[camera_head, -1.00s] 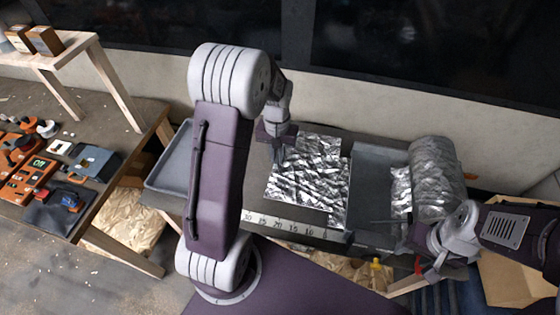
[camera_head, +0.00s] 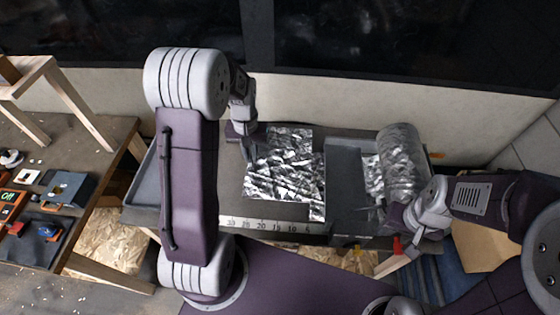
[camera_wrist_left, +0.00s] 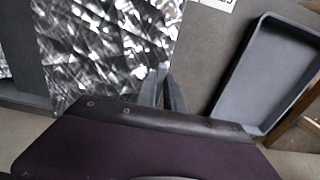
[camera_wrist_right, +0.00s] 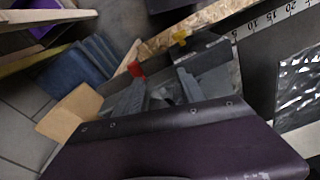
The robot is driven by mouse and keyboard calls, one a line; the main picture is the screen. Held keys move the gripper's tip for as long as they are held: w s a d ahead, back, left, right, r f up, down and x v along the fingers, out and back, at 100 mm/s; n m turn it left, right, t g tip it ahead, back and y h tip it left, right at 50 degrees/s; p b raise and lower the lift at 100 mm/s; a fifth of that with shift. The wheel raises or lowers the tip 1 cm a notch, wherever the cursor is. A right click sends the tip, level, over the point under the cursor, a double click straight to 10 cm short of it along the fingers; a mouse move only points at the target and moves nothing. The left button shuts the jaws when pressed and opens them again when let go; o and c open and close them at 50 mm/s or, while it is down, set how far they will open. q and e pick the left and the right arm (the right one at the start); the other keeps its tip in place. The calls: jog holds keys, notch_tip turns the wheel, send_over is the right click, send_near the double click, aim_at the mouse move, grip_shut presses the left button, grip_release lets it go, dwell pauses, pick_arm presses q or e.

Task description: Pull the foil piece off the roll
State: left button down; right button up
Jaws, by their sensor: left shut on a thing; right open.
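The silver crinkled foil piece (camera_head: 290,170) lies over the dark tabletop, left of the roll. The foil roll (camera_head: 404,165) stands at the right end with a short foil flap on its left side. A grey strip separates the piece from the flap. My left gripper (camera_head: 248,156) is shut at the foil piece's left edge; in the left wrist view its fingers (camera_wrist_left: 161,82) pinch the edge of the foil (camera_wrist_left: 110,40). My right gripper (camera_wrist_right: 160,92) is open, near the table's front edge below the roll; its fingertips are partly hidden in the head view.
A grey tray (camera_wrist_left: 265,75) lies beside the foil, partly behind my left arm in the head view. A ruler strip (camera_head: 265,224) runs along the table's front edge. A side table with tools stands left. A cardboard box (camera_wrist_right: 75,112) is on the floor at right.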

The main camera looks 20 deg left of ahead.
pick_arm(q)
jog(key=r+p, duration=0.2)
jog(key=r, duration=0.1)
jog(key=r+p, duration=0.1)
jog(key=shift+a+r, duration=0.15)
jog(key=shift+a, duration=0.1)
jog(key=shift+s, duration=0.1)
